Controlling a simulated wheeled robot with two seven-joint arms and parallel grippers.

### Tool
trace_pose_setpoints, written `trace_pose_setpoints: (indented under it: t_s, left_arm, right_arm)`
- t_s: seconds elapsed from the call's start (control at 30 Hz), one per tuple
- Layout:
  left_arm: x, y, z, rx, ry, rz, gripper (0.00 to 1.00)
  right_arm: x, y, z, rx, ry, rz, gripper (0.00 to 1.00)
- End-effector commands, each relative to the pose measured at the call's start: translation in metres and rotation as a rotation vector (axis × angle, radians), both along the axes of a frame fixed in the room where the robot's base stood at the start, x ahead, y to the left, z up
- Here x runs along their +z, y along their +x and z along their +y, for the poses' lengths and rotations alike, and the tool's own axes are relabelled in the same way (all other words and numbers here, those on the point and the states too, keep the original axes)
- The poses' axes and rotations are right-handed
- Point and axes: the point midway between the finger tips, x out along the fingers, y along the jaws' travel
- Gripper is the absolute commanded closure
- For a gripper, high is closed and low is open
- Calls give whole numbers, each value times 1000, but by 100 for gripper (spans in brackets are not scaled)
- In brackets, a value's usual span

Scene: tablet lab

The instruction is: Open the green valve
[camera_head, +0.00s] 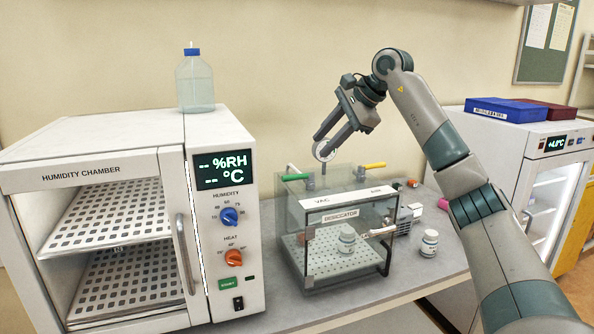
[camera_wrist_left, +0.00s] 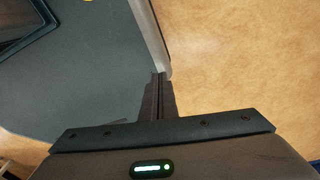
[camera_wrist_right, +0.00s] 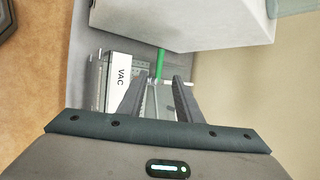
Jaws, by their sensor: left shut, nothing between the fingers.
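My left gripper (camera_wrist_left: 159,76) is shut and empty, seen only in the left wrist view.
The humidity chamber (camera_head: 85,135) stands close on the left, a bottle (camera_head: 195,83) on top. A yellow handle (camera_head: 375,165) is at the desiccator's right rear. A white jar (camera_head: 429,242) stands on the bench to its right. A fridge unit (camera_head: 545,144) is farther right.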

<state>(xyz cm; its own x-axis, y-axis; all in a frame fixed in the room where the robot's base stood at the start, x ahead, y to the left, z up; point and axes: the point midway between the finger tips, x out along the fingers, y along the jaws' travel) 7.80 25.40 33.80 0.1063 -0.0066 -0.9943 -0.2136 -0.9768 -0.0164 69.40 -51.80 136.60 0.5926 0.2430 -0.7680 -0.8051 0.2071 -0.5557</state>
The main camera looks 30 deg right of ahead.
Motion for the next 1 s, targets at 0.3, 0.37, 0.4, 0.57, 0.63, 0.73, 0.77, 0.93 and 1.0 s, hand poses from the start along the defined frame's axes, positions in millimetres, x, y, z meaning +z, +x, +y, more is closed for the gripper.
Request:
trace_pose_setpoints:
  t_s: [0.3,0.37,0.4,0.57,0.63,0.73,0.77,0.93,1.0]
  left_arm:
    - [19,-11,2,1,3,13,100]
    - [22,-12,3,1,3,15,100]
    - [25,-13,3,1,3,16,100]
    - [34,-13,3,1,4,17,100]
    - [37,-13,3,1,4,17,100]
    - [41,-13,3,1,4,16,100]
    - [42,-13,3,1,4,16,100]
    - [44,-13,3,1,4,16,100]
    - [44,-13,3,1,4,15,100]
  right_arm:
    - [-43,34,15,2,1,4,68]
    - [-51,41,18,1,1,4,68]
    - [-57,45,19,1,1,4,68]
    - [-78,61,26,2,2,3,68]
    - [-85,67,28,1,1,3,68]
    - [-94,74,31,1,2,1,68]
    - [-96,75,32,1,2,1,68]
    - [-104,80,33,0,0,1,68]
    - [-105,81,33,0,0,0,68]
